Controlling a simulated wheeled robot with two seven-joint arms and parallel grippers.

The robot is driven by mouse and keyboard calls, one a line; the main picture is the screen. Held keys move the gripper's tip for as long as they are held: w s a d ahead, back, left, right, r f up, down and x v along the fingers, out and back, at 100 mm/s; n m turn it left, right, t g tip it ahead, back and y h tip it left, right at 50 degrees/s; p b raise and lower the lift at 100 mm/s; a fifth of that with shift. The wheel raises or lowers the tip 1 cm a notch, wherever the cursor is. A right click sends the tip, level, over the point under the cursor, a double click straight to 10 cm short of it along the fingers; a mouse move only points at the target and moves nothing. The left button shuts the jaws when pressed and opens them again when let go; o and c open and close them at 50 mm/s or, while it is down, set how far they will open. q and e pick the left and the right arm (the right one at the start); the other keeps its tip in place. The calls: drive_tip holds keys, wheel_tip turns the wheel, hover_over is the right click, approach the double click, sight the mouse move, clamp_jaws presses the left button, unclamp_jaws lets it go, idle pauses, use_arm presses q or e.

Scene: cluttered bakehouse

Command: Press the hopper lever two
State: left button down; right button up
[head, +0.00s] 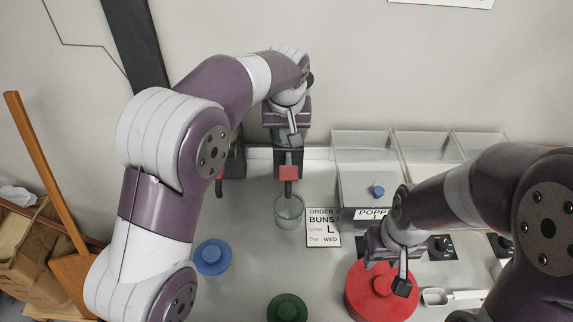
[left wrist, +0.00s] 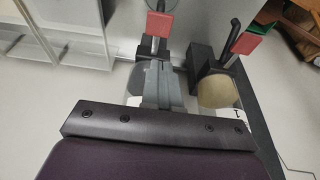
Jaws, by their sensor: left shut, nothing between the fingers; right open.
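Two hopper levers with red pads show. One lever (head: 290,173) is straight below my left gripper, above a clear glass (head: 289,212). The other lever (head: 219,186) is further left, mostly hidden behind my left arm. My left gripper (head: 294,140) is shut and empty, pointing down just above the nearer red pad; I cannot tell whether it touches. In the left wrist view that pad (left wrist: 159,24) is just beyond the fingertips, and the other red pad (left wrist: 247,43) stands to the right beside a dark hopper body (left wrist: 202,62). My right gripper (head: 402,282) is open and empty over a red lid.
A blue lid (head: 212,257), a green lid (head: 287,308) and the red lid (head: 375,298) lie on the counter. An order card (head: 323,228) lies right of the glass. Clear bins (head: 362,146) stand along the wall. A white scoop (head: 437,297) is near my right gripper.

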use_arm(q)
drive_tip(key=p, duration=0.5)
approach(287, 172)
drive_tip(key=x, duration=0.5)
drive_tip(key=shift+w, duration=0.25)
drive_tip(key=shift+f, duration=0.7)
drive_tip(key=shift+f, duration=0.1)
